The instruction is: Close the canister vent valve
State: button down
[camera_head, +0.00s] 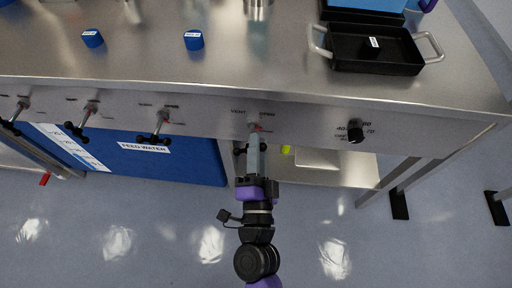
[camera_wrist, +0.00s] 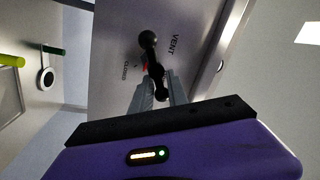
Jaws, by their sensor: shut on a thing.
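The vent valve is on the steel front panel (camera_head: 200,112), beside the printed words VENT and OPEN. Its black lever with a round ball end (camera_wrist: 149,40) shows in the wrist view, between the words VENT and CLOSED, with a bit of red at its side. My gripper (camera_head: 255,138) reaches up to the panel from below. In the wrist view the grey fingers of my gripper (camera_wrist: 158,82) are on both sides of the lever and shut on it. The fingers hide part of the lever in the head view.
Several similar levers, one being this valve lever (camera_head: 158,125), line the panel to the left. A black knob (camera_head: 356,133) is to the right. A blue feed water container (camera_head: 170,165) stands below. A black tray (camera_head: 372,50) and blue caps (camera_head: 194,40) are on the worktop.

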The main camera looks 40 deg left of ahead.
jog(key=m, duration=0.3)
jog(key=f+m+t+h+b, duration=0.1)
jog(key=m, duration=0.2)
jog(key=shift+w+d+f+m, duration=0.1)
jog(key=shift+d+f+m, duration=0.05)
jog(key=shift+m, duration=0.25)
jog(key=shift+h, duration=0.3)
jog(key=c, duration=1.5)
grip_release()
jog(key=shift+o, duration=0.2)
jog(key=b+v, duration=0.1)
jog(key=v, duration=0.6)
jog(key=shift+s+d+f, duration=0.15)
jog(key=shift+s+d, duration=0.05)
jog(key=shift+s, duration=0.1)
